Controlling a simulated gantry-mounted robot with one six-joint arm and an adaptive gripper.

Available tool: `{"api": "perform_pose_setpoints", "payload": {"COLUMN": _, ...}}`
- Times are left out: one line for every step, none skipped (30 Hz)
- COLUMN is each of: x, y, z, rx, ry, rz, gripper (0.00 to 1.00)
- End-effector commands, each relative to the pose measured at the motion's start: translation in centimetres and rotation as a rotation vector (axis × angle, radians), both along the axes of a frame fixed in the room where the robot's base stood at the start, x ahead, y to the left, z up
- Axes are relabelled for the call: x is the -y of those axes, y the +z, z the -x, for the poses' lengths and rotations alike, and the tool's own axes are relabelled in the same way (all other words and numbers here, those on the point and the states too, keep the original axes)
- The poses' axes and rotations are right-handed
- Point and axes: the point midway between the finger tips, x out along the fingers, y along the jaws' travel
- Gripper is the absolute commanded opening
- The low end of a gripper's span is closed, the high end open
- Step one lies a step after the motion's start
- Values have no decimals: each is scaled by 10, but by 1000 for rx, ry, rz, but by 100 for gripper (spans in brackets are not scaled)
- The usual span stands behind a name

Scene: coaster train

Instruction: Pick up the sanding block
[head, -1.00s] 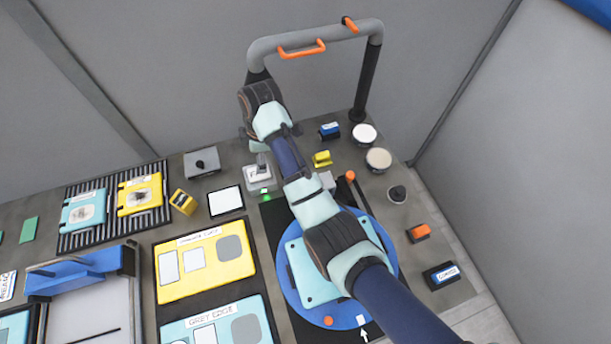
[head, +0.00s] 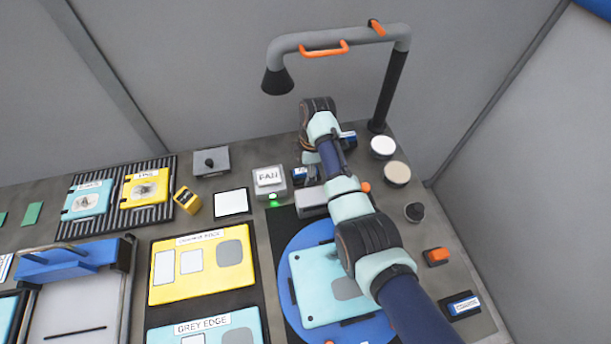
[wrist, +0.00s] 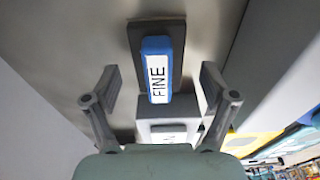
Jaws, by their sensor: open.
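A blue block with a white label reading "FINE" (wrist: 157,68) sits on a dark base in the wrist view. It appears to be the small dark blue block (head: 305,175) to the right of the FAN box in the head view, partly covered by my arm. My gripper (wrist: 161,80) is open, its two fingers apart on either side of the block in the picture and nearer the camera. I cannot tell the exact gap. In the head view my gripper (head: 310,158) is mostly hidden behind my wrist.
The FAN box (head: 268,181) and a grey box (head: 313,202) stand close to the block. Another blue-labelled block (head: 348,139) is behind my arm, and a third (head: 462,304) lies at the right. A lamp-like pipe (head: 340,42) arches overhead. Round pots (head: 397,173) stand at the right.

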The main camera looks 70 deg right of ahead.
Motion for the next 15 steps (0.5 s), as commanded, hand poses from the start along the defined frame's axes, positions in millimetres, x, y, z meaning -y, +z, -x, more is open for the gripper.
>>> {"api": "perform_pose_setpoints", "payload": {"x": 0, "y": -6, "z": -1, "rx": 0, "ry": 0, "rz": 0, "gripper": 84}}
{"api": "perform_pose_setpoints", "payload": {"x": 0, "y": -7, "z": -1, "rx": 1, "ry": 0, "rz": 1, "gripper": 84}}
{"api": "perform_pose_setpoints", "payload": {"x": 0, "y": -7, "z": -1, "rx": 1, "ry": 0, "rz": 1, "gripper": 84}}
{"api": "perform_pose_setpoints", "payload": {"x": 0, "y": -6, "z": -1, "rx": 1, "ry": 0, "rz": 1, "gripper": 84}}
{"api": "perform_pose_setpoints", "payload": {"x": 0, "y": -6, "z": -1, "rx": 1, "ry": 0, "rz": 1, "gripper": 84}}
{"api": "perform_pose_setpoints", "payload": {"x": 0, "y": -6, "z": -1, "rx": 1, "ry": 0, "rz": 1, "gripper": 84}}
{"api": "perform_pose_setpoints", "payload": {"x": 0, "y": -6, "z": -1, "rx": 1, "ry": 0, "rz": 1, "gripper": 84}}
{"api": "perform_pose_setpoints", "payload": {"x": 0, "y": -6, "z": -1, "rx": 1, "ry": 0, "rz": 1, "gripper": 79}}
{"api": "perform_pose_setpoints", "payload": {"x": 0, "y": -6, "z": -1, "rx": 1, "ry": 0, "rz": 1, "gripper": 73}}
{"api": "perform_pose_setpoints", "payload": {"x": 0, "y": -6, "z": -1, "rx": 1, "ry": 0, "rz": 1, "gripper": 68}}
{"api": "perform_pose_setpoints", "payload": {"x": 0, "y": -6, "z": -1, "rx": 1, "ry": 0, "rz": 1, "gripper": 63}}
{"api": "perform_pose_setpoints", "payload": {"x": 0, "y": -6, "z": -1, "rx": 1, "ry": 0, "rz": 1, "gripper": 56}}
{"api": "perform_pose_setpoints", "payload": {"x": 0, "y": -6, "z": -1, "rx": 1, "ry": 0, "rz": 1, "gripper": 51}}
{"api": "perform_pose_setpoints", "payload": {"x": 0, "y": -6, "z": -1, "rx": 1, "ry": 0, "rz": 1, "gripper": 46}}
{"api": "perform_pose_setpoints", "payload": {"x": 0, "y": -6, "z": -1, "rx": 1, "ry": 0, "rz": 1, "gripper": 39}}
